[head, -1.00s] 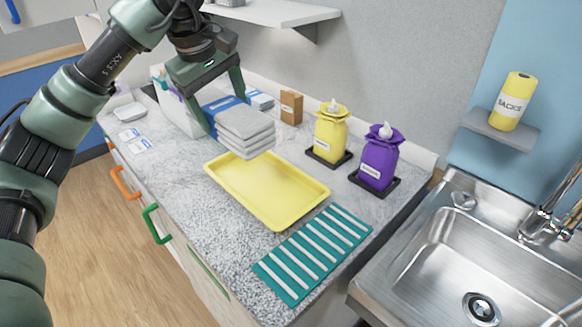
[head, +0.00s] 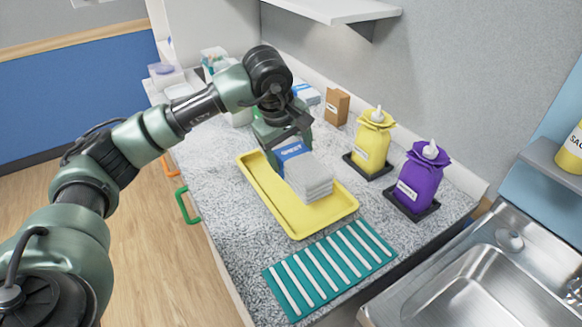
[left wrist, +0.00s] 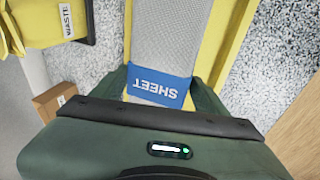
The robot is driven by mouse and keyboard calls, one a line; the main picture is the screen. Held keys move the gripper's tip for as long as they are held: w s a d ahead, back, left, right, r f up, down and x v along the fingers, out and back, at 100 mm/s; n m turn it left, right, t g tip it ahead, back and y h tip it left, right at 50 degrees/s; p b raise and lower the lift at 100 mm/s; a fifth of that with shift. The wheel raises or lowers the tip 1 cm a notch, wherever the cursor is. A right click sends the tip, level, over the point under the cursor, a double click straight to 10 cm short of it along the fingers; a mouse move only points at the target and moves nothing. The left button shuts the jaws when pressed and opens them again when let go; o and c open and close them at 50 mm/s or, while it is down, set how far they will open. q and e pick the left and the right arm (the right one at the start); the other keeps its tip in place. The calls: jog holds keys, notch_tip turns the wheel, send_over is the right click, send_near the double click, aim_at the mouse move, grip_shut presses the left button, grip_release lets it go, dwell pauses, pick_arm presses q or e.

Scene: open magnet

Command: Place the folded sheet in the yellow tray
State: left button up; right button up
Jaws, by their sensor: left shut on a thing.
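The folded sheet (head: 309,178) is a grey stack with a blue label band at its far end. It is over the yellow tray (head: 258,192), within its outline toward the back right; I cannot tell whether it touches the tray floor. My left gripper (head: 287,148) is shut on the sheet at the blue band and hides that end partly. In the left wrist view the sheet (left wrist: 170,35) lies between the fingers (left wrist: 160,88), with yellow tray (left wrist: 232,45) on both sides. My right gripper is not in view.
A teal striped mat (head: 330,268) lies in front of the tray. A yellow bag (head: 372,140) and a purple bag (head: 421,178) stand on black bases to the right. A small brown box (head: 337,106) is behind. A sink (head: 480,285) is at the lower right.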

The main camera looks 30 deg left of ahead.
pick_arm(q)
jog(key=shift+f, duration=0.95)
notch_tip(320, 180, down, 3)
jog(key=shift+f+p, duration=0.2)
jog(key=shift+p, duration=0.15)
jog(key=o, duration=1.9)
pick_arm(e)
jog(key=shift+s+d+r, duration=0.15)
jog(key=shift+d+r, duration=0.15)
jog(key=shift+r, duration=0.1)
pick_arm(q)
jog(key=b+v, duration=0.1)
jog(key=v, duration=1.1)
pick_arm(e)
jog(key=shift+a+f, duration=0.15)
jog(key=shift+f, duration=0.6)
